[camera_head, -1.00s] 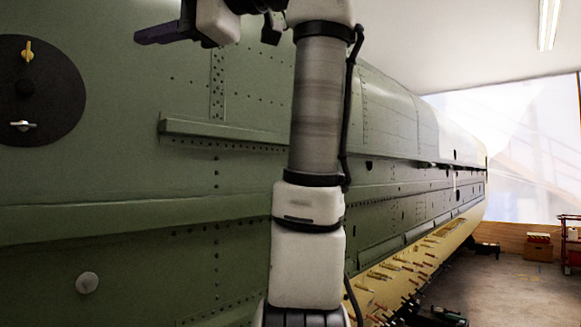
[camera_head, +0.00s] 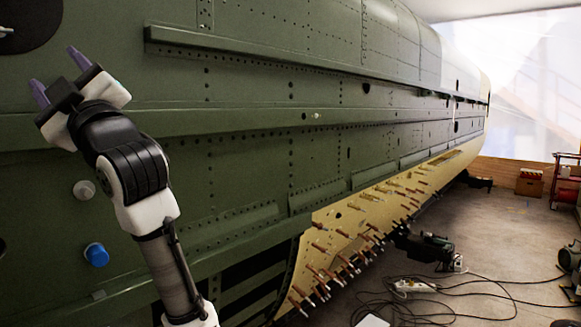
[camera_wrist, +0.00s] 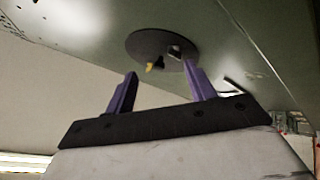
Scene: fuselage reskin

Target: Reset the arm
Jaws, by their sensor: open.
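My gripper (camera_head: 59,76) is at the upper left of the head view, at the end of my bent white and black arm. Its two purple fingers are apart and point up and to the left, with nothing between them. The green fuselage side (camera_head: 250,140) fills the area behind it. In the wrist view my gripper (camera_wrist: 158,88) also shows open and empty.
A blue knob (camera_head: 96,254) and a grey knob (camera_head: 84,189) stick out of the fuselage below my gripper. Several pins (camera_head: 345,232) stand out of the yellow lower panel. Cables (camera_head: 490,292) and a dark power tool (camera_head: 428,246) lie on the floor. A red cart (camera_head: 566,180) stands at right.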

